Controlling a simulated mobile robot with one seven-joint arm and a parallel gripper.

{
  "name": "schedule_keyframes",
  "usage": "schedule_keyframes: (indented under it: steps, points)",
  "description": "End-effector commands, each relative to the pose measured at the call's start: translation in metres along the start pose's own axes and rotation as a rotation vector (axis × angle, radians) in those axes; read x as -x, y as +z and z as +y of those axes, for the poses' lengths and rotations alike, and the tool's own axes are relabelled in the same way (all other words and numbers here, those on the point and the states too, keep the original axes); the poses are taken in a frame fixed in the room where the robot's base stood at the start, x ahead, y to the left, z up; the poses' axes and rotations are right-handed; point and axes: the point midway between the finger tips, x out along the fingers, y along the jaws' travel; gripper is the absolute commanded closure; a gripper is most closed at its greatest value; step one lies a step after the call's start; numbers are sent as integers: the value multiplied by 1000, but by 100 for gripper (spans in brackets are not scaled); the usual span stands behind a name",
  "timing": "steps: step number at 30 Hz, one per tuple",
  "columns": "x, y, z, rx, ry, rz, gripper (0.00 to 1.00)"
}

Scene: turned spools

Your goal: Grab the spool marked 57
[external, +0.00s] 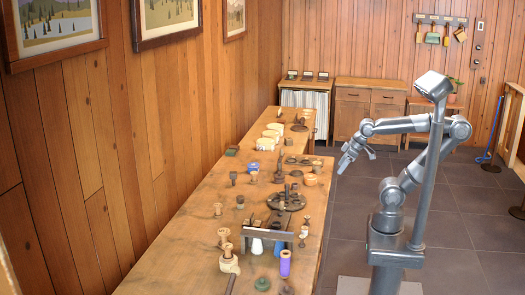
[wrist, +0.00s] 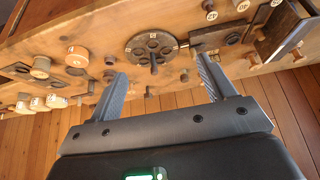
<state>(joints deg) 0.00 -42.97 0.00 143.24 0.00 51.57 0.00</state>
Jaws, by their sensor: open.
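Several turned spools stand on the long wooden bench, some with small marks on their tops. I cannot make out which one reads 57. In the external view, pale spools (external: 223,237) stand near the front left, and a purple spool (external: 285,263) stands near the front edge. In the wrist view, pale marked spools (wrist: 211,14) show at the top right, and an orange-topped spool (wrist: 76,56) and a pale spool (wrist: 40,67) show at the left. My gripper (external: 345,163) is open and empty, beyond the bench's right edge; its two spread fingers also show in the wrist view (wrist: 162,66).
The wooden bench (external: 170,250) runs along the plank wall. A dark round holder with holes (external: 286,201) stands on it, also in the wrist view (wrist: 152,44). A dark rack-like frame (external: 267,235) stands nearer the front. Tiled floor right of the bench is mostly free.

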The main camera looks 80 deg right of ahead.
Motion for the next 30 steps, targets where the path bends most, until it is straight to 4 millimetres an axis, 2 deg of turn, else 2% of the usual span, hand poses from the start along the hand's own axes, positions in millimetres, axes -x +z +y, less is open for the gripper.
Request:
schedule_keyframes:
  steps: [7, 11, 20, 26, 30]
  points:
    - [0, -3, -1, 4, -1, 0, 24]
    - [-2, -24, -6, 30, -4, 0, 24]
    - [-26, -123, -48, 157, -35, 13, 24]
    - [-58, -185, -89, 243, -70, 25, 24]
    - [-86, -223, -123, 300, -101, 34, 24]
